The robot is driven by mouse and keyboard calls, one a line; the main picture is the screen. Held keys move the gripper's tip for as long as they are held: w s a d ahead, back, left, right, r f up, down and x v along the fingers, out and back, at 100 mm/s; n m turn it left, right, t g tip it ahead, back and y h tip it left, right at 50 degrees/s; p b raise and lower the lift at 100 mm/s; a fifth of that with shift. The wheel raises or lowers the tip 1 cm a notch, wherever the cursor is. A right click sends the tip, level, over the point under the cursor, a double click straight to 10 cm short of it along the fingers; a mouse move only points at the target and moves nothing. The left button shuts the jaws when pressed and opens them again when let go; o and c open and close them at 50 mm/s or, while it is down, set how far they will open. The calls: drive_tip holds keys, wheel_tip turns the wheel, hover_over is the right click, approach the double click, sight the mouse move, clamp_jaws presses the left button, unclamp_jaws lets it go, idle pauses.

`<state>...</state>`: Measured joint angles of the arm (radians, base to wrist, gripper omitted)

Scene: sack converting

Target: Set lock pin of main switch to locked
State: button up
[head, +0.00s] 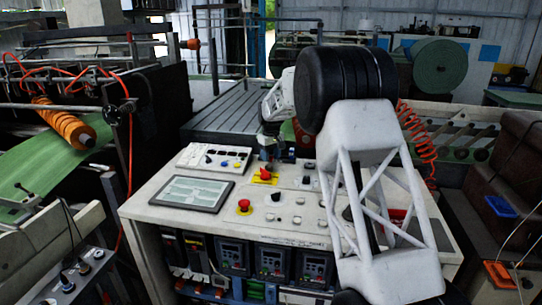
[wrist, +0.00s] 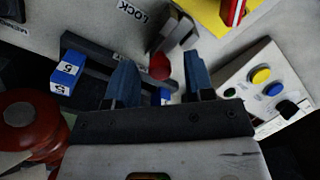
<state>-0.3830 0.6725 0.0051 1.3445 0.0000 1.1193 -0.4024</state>
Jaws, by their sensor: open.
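In the head view, my gripper (head: 273,150) points down over the back of the control desk, just behind the main switch (head: 265,174), a red handle on a yellow plate. In the wrist view, the main switch (wrist: 232,12) is cut off at the top edge. A small red knob (wrist: 160,66), which looks like the lock pin's knob, shows between the two blue fingers of my gripper (wrist: 159,76). The fingers are apart; I cannot tell whether they touch it. Dark and grey metal parts adjoin the knob. A LOCK label (wrist: 132,12) lies above it. The pin's shaft is hidden.
A blue block marked 5 (wrist: 67,72) sits left of the fingers. A button box (wrist: 268,85) stands close on the right. A round red part (wrist: 30,122) is at lower left. On the desk are a flat screen (head: 192,193) and a red emergency button (head: 244,205).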

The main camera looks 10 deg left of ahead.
sight(269, 165)
clamp_jaws()
drive_tip(key=shift+s, duration=0.1)
idle(0.3)
drive_tip(key=shift+s, duration=1.5)
unclamp_jaws()
drive_tip(key=shift+r, duration=0.1)
